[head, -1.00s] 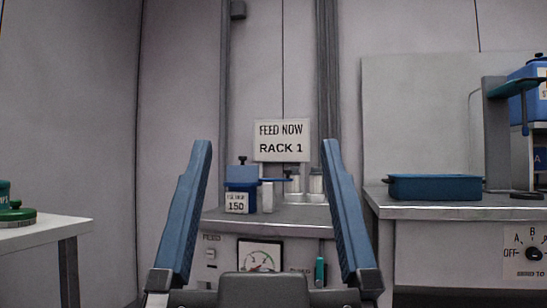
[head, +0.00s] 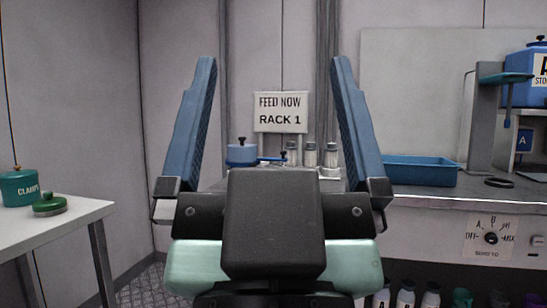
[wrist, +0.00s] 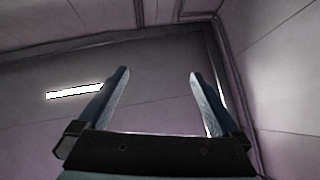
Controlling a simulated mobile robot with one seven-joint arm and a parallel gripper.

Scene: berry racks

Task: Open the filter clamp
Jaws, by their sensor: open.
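My gripper (head: 274,62) is open and empty, its two blue fingers pointing up and spread wide in the head view. It also shows open in the wrist view (wrist: 159,74), against bare wall and ceiling. A blue canister with a dark knob (head: 241,152) stands on the back counter, seen between the fingers and well beyond them. A thin blue bar (head: 272,160) sticks out to its right; I cannot tell whether this is the filter clamp.
A sign reading FEED NOW RACK 1 (head: 280,112) hangs behind. Several capped jars (head: 310,155) stand right of the canister. A blue tray (head: 420,171) and grey stand (head: 484,120) are on the right counter.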

